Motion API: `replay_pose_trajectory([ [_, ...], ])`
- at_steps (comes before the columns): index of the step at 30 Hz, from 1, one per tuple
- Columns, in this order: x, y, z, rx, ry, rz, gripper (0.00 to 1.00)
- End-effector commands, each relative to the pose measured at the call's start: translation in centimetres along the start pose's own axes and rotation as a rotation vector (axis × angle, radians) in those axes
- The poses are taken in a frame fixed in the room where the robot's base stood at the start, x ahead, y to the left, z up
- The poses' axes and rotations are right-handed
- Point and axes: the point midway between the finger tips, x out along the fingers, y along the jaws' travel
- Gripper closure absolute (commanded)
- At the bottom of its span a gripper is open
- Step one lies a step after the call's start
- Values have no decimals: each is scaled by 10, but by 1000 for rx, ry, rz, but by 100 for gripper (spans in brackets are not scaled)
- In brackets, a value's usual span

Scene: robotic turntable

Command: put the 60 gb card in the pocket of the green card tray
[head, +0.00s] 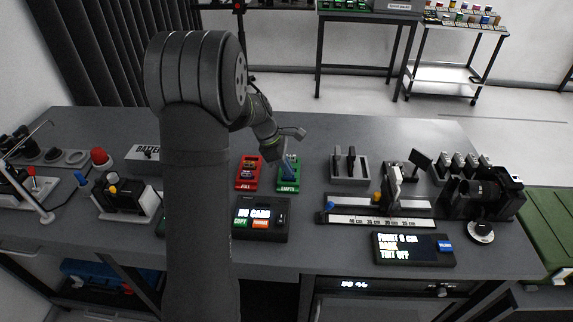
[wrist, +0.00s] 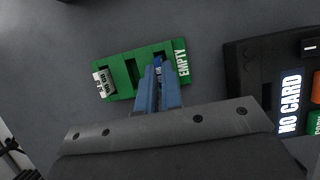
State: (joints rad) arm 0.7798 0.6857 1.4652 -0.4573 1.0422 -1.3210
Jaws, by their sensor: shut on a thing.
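The green card tray (head: 290,184) lies on the table, labelled EMPTY, and also fills the middle of the wrist view (wrist: 122,62). My gripper (head: 290,168) is right over the tray, with its blue fingers (wrist: 157,85) pointing down at one of its pockets. The fingers are shut on a small card (wrist: 158,66), only a sliver of which shows between the tips. Its label is not readable. I cannot tell how deep the card sits in the pocket. Another card with a white label (wrist: 104,83) stands at the tray's left end in the wrist view.
A red tray (head: 249,173) marked FULL, holding cards, lies left of the green one. A card reader (head: 262,219) showing NO CARD is in front. A grey holder (head: 349,168) with dark upright pieces stands to the right. Bare table lies behind the trays.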

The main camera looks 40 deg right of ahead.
Motion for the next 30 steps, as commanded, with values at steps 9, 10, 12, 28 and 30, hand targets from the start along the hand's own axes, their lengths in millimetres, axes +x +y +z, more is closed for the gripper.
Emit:
replay_pose_trajectory([
  [9, 8, 0, -3, 0, 0, 0, 100],
  [10, 8, 0, -3, 0, 0, 0, 100],
  [12, 10, 0, -4, 0, 0, 0, 100],
  [28, 15, 0, -6, 0, 0, 1, 69],
  [30, 14, 0, -6, 0, 0, 1, 69],
])
